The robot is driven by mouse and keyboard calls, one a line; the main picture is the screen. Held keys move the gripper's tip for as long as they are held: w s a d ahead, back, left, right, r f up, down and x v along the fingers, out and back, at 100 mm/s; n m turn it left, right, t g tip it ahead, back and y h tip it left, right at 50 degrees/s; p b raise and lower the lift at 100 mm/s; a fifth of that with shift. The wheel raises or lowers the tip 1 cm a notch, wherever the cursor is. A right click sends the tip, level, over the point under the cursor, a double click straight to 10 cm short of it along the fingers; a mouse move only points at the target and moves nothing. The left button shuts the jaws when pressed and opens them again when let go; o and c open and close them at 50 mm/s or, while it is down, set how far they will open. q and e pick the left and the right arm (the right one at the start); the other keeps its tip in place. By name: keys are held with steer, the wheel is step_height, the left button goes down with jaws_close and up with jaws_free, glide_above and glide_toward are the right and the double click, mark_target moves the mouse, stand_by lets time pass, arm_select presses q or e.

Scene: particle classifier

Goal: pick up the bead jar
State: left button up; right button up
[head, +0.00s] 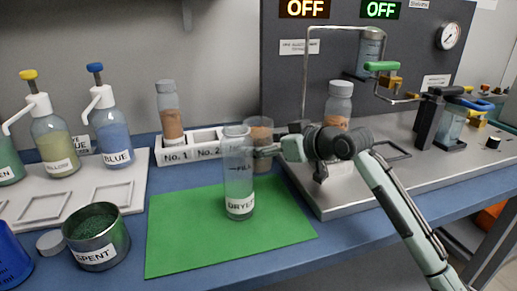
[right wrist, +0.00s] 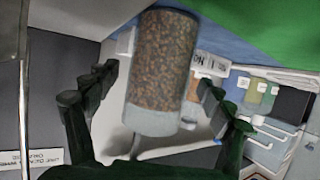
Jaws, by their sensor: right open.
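A clear jar of brown beads (head: 260,132) stands just behind the clear DRYER cylinder (head: 239,180), partly hidden by it and by my right gripper. My right gripper (head: 276,150) comes in from the right at the jar's side. In the right wrist view, the bead jar (right wrist: 163,62) appears upside down, its greyish end low in the picture. It lies between the two dark fingers of my open right gripper (right wrist: 158,88), with a gap on each side. Similar bead jars stand in the No. 1 place (head: 170,112) and on the machine (head: 339,105). My left gripper is out of view.
A white numbered rack (head: 203,144) is behind the green mat (head: 175,232). The grey machine base (head: 326,202) with its pipe is close to my right arm. The SPENT tin (head: 98,250) and colour bottles (head: 113,135) stand at the left. Much of the mat is clear.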

steer(key=shift+x, duration=0.8)
steer(key=shift+c, duration=0.3)
steer(key=shift+r, duration=0.1)
steer(key=c, duration=1.5)
